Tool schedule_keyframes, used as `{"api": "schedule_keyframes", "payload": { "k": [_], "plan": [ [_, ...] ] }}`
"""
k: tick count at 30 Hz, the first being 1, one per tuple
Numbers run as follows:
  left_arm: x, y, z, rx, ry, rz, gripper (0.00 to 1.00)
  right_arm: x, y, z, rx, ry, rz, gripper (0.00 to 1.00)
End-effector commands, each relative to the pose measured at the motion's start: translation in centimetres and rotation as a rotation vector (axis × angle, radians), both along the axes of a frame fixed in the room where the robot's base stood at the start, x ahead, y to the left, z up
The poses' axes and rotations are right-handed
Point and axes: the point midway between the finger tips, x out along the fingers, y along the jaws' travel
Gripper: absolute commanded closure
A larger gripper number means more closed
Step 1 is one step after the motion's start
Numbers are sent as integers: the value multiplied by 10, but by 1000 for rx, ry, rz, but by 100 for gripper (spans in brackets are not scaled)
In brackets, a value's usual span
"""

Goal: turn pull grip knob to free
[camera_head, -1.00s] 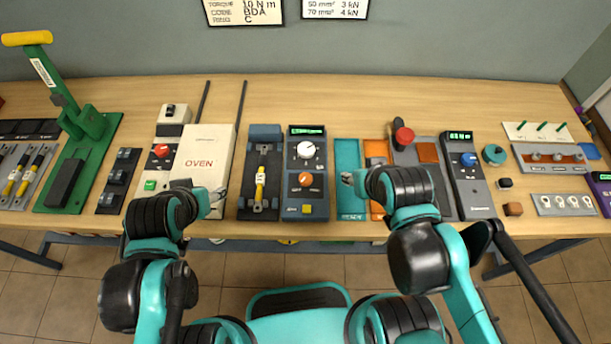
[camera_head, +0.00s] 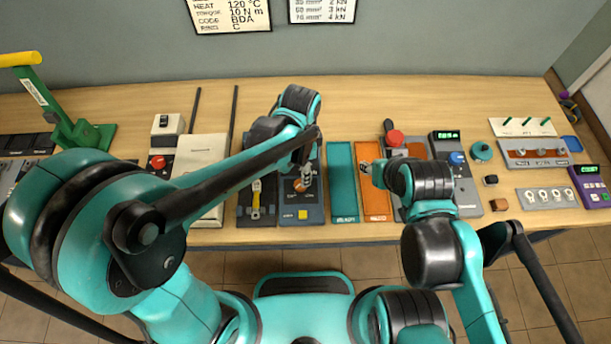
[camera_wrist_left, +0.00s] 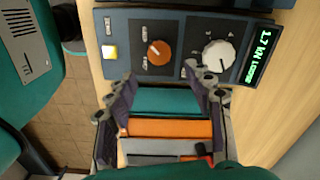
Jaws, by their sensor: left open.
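The orange knob's small labels are unreadable. My left gripper (camera_head: 307,180) is over the box, and its fingers partly hide the orange knob in the head view. In the left wrist view my left gripper (camera_wrist_left: 160,88) is open and empty, with the knob ahead between its fingers. My right gripper (camera_head: 366,168) is by the orange tray, its jaws too small to judge.
A teal tray (camera_head: 342,180) and an orange tray (camera_head: 375,202) lie right of the box. A dark fixture with a yellow part (camera_head: 256,198) is beside it on the left. My left arm covers part of the white oven (camera_head: 207,150). Free bench (camera_head: 400,100) lies behind.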

Motion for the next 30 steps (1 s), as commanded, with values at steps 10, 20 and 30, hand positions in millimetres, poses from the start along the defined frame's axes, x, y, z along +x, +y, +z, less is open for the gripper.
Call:
{"api": "schedule_keyframes", "payload": {
  "k": [10, 20, 30],
  "plan": [
    [0, 0, -56, 0, 0, 1, 48, 0, 0, -20, 0, 0, 0, 60],
    [0, 1, -75, -1, -1, 2, 48, 0, 0, -25, 0, 0, 0, 60],
    [0, 1, -75, -1, -1, 3, 92, 0, 0, -25, 0, 0, 0, 60]
  ]
}}
